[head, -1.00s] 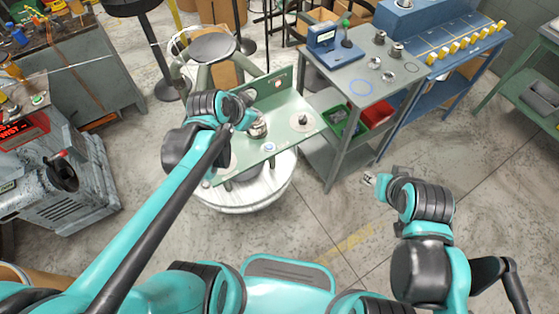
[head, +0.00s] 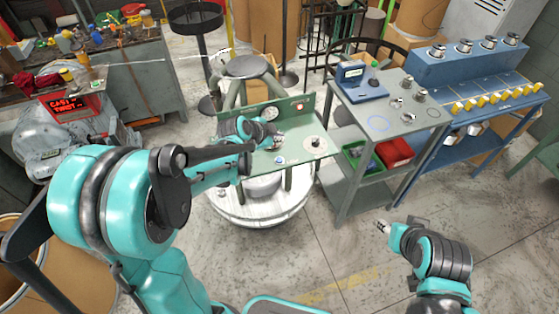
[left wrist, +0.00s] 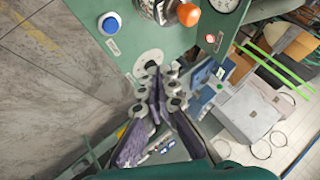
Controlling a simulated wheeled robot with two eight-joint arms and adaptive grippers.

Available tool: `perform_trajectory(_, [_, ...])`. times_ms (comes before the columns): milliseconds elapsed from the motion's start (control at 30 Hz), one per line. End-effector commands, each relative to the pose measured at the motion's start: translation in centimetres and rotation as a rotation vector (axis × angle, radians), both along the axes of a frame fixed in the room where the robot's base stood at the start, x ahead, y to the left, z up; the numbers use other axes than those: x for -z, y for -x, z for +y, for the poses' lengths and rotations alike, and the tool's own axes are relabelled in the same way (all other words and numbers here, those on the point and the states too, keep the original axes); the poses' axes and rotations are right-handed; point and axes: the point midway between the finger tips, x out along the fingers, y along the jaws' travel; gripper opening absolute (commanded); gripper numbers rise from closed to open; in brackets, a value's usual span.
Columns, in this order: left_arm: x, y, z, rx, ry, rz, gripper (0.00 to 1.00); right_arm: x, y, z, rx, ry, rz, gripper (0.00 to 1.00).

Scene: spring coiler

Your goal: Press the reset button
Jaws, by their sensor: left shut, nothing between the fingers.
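The green machine panel (head: 306,151) stands on a round white base. It carries a blue push button (head: 280,160), which also shows at the upper left of the left wrist view (left wrist: 110,24). A red round button or lamp (head: 300,105) is on its backboard, also in the wrist view (left wrist: 210,38). The labels are too small to read, so I cannot tell which is reset. My left gripper (left wrist: 153,76) is shut and empty, seen over a pale disc below the blue button. Contact is not visible. My right gripper (head: 383,227) is low at right, its jaws unclear.
An orange knob (left wrist: 188,14) and a gauge (left wrist: 224,5) are near the buttons. Right of the machine stands a grey cart (head: 377,118) with a blue device (head: 361,82) on it. A cluttered bench (head: 135,75) is at back left. Floor is clear in front.

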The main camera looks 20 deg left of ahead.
Motion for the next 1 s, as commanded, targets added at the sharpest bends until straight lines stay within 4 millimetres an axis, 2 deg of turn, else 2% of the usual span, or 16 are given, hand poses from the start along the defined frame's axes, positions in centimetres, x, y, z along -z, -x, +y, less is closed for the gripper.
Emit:
perform_trajectory(267, [1.7,0.0,0.0,0.0,0.0,0.0,0.0,1.4,0.0,0.0,0.0,0.0,0.0,0.4])
perform_trajectory(733, [8.0,0.0,0.0,-0.001,0.001,0.0,0.0,6.6,0.0,0.0,0.0,0.0,0.0,0.4])
perform_trajectory(1000, [8.8,0.0,0.0,-0.001,0.001,0.0,0.0,7.2,0.0,0.0,0.0,0.0,0.0,0.4])
